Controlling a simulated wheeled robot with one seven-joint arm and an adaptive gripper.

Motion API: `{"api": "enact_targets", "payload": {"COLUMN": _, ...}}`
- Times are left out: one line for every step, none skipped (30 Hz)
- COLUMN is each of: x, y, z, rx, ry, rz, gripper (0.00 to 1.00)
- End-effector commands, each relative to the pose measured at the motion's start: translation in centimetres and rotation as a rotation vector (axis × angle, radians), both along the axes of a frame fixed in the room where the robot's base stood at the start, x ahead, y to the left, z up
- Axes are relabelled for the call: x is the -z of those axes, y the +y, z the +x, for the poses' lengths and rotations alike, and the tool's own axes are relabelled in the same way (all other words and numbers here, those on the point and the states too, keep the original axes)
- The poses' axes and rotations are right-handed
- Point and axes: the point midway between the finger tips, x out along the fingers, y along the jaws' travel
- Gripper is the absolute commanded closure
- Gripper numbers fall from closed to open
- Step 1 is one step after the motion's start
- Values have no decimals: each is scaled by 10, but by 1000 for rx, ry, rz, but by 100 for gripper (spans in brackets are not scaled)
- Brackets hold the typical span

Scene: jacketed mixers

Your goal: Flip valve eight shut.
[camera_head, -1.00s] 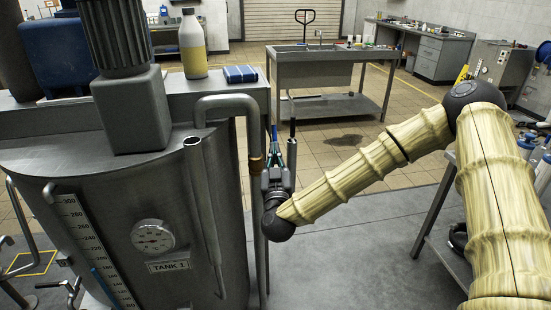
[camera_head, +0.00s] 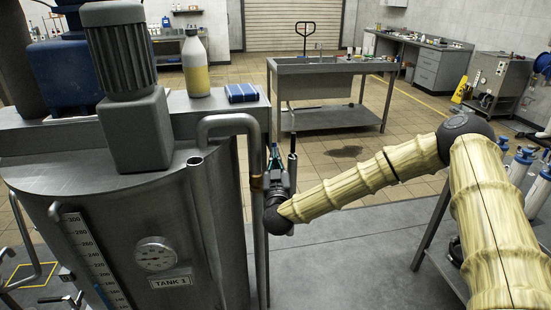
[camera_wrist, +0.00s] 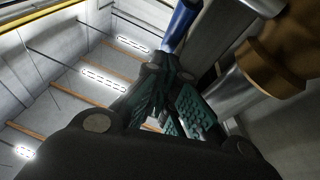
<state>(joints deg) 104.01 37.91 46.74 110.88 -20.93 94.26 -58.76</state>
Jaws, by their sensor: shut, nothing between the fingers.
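My gripper (camera_head: 276,160) is upright beside the vertical pipe at the right side of the tank marked TANK 1 (camera_head: 170,282). In the wrist view its dark fingers with teal pads (camera_wrist: 160,105) are shut and hold nothing. A blue bar (camera_wrist: 180,25), perhaps a valve lever, shows just beyond the fingertips; whether they touch it I cannot tell. No valve number is readable, so valve eight cannot be told for sure.
A bent grey pipe (camera_head: 228,121) runs over the tank's edge close to my gripper. A sink table (camera_head: 325,68) stands beyond. Floor right of the gripper is open.

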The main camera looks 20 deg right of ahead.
Motion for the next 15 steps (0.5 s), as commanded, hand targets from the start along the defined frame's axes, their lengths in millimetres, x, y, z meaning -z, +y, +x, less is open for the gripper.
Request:
{"api": "enact_targets", "payload": {"x": 0, "y": 0, "z": 0, "rx": 0, "ry": 0, "rz": 0, "gripper": 100}}
{"api": "enact_targets", "payload": {"x": 0, "y": 0, "z": 0, "rx": 0, "ry": 0, "rz": 0, "gripper": 100}}
{"api": "enact_targets", "payload": {"x": 0, "y": 0, "z": 0, "rx": 0, "ry": 0, "rz": 0, "gripper": 100}}
{"api": "enact_targets", "payload": {"x": 0, "y": 0, "z": 0, "rx": 0, "ry": 0, "rz": 0, "gripper": 100}}
{"api": "enact_targets", "payload": {"x": 0, "y": 0, "z": 0, "rx": 0, "ry": 0, "rz": 0, "gripper": 100}}
{"api": "enact_targets", "payload": {"x": -1, "y": 0, "z": 0, "rx": -1, "ry": 2, "rz": 0, "gripper": 100}}
{"api": "enact_targets", "payload": {"x": -1, "y": 0, "z": 1, "rx": -1, "ry": 5, "rz": 0, "gripper": 100}}
{"api": "enact_targets", "payload": {"x": -2, "y": 1, "z": 1, "rx": -1, "ry": 11, "rz": 0, "gripper": 100}}
{"api": "enact_targets", "payload": {"x": -3, "y": 1, "z": 3, "rx": -3, "ry": 20, "rz": -1, "gripper": 100}}
{"api": "enact_targets", "payload": {"x": -3, "y": 1, "z": 3, "rx": -3, "ry": 31, "rz": -1, "gripper": 100}}
{"api": "enact_targets", "payload": {"x": -4, "y": 2, "z": 5, "rx": -4, "ry": 41, "rz": 0, "gripper": 100}}
{"api": "enact_targets", "payload": {"x": -4, "y": 2, "z": 6, "rx": -4, "ry": 55, "rz": 1, "gripper": 100}}
{"api": "enact_targets", "payload": {"x": -4, "y": 2, "z": 7, "rx": -4, "ry": 65, "rz": 3, "gripper": 100}}
{"api": "enact_targets", "payload": {"x": -4, "y": 1, "z": 8, "rx": -4, "ry": 76, "rz": 3, "gripper": 100}}
{"api": "enact_targets", "payload": {"x": -3, "y": 1, "z": 9, "rx": -3, "ry": 90, "rz": 4, "gripper": 100}}
